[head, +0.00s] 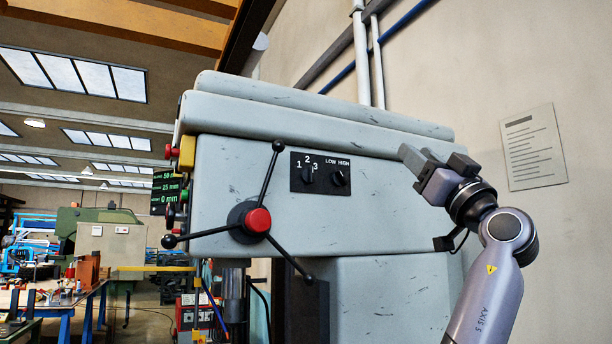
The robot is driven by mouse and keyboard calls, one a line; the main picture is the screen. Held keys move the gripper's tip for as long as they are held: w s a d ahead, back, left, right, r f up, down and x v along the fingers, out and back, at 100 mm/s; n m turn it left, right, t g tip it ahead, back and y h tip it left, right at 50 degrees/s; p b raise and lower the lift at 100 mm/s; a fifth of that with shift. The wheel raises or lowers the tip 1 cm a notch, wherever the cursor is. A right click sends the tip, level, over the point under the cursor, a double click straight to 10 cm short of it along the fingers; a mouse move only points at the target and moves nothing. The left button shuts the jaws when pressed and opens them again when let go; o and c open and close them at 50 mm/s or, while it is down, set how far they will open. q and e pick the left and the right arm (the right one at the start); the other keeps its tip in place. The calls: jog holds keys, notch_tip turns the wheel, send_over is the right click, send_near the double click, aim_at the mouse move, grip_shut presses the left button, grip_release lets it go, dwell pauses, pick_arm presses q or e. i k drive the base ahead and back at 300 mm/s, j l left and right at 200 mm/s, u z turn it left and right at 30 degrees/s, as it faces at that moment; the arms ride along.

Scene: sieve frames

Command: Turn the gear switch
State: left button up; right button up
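The black switch panel (320,174) is on the grey drill press head. Its left knob (308,178) sits under the numbers 1, 2 and 3; its bar looks roughly upright, near the 2. Its right knob (340,179) sits under LOW and HIGH; its exact setting is too small to tell.
A three-armed feed handle with a red hub (258,220) juts out at the lower left of the panel; one arm reaches up close to it. Coloured buttons and a display (165,191) are at the machine's left edge. The face between panel and gripper is clear.

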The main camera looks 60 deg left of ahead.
aim_at(308, 175)
jog(key=j, duration=0.8)
jog(key=i+j, duration=0.1)
jog(key=j, duration=0.75)
